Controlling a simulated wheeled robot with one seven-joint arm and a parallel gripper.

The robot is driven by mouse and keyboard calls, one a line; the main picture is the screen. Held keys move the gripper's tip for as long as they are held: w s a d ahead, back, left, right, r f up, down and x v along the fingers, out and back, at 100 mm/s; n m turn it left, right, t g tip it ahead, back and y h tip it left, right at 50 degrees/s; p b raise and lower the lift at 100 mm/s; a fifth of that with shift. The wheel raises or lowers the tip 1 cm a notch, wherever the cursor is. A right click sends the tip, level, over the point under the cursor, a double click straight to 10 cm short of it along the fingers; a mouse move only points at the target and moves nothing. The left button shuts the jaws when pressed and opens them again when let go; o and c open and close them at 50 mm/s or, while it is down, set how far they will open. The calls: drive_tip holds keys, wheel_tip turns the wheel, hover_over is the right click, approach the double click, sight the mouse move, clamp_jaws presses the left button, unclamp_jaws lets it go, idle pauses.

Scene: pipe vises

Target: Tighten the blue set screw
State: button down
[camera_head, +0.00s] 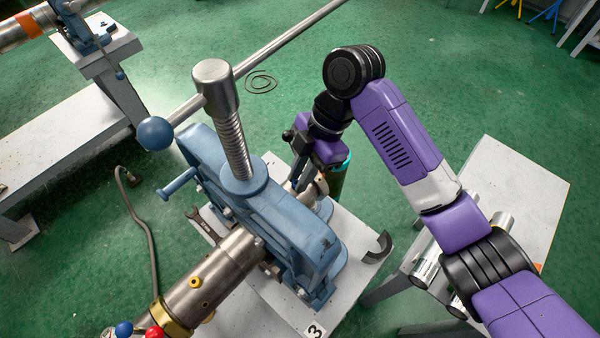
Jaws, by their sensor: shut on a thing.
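A large blue pipe vise (290,235) stands on a white bench and clamps a steel pipe (215,270). A blue screw with a flat head (178,184) sticks out of the vise's left side; I cannot tell for sure whether it is the set screw. A small blue knob (124,329) shows beside a red one at the pipe's near end. My gripper (297,183) is low at the vise's far side, beside the metal pipe end (318,186). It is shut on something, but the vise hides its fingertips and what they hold.
The vise's tall screw (229,130) and long bar (285,38) rise left of my arm. A wrench (203,225) and a curved dark piece (377,248) lie on the bench. A white table (515,185) with metal cylinders stands right. A hose (143,225) lies on the green floor.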

drive_tip(key=m+p, duration=0.1)
drive_tip(key=m+t+p, duration=0.1)
drive_tip(key=m, duration=0.1)
drive_tip(key=shift+s+r+y, duration=0.15)
drive_tip(key=shift+s+y, duration=0.05)
drive_tip(key=shift+y, duration=0.1)
drive_tip(key=m+t+p, duration=0.1)
drive_tip(key=m, duration=0.1)
drive_tip(key=m+t+p, duration=0.1)
drive_tip(key=m+p, duration=0.1)
drive_tip(key=m, duration=0.1)
drive_tip(key=shift+s, duration=0.2)
drive_tip(key=m+t, duration=0.1)
drive_tip(key=m, duration=0.3)
drive_tip(key=shift+s+t+p, duration=0.15)
drive_tip(key=shift+t+p, duration=0.15)
drive_tip(key=shift+t, duration=0.1)
drive_tip(key=shift+a+m+t+h, duration=0.1)
drive_tip(key=shift+m+t+h, duration=0.5)
drive_tip(key=shift+m, duration=1.5)
drive_tip(key=c, duration=1.4)
unclamp_jaws()
drive_tip(key=shift+o, duration=0.4)
drive_tip(key=shift+s, duration=0.1)
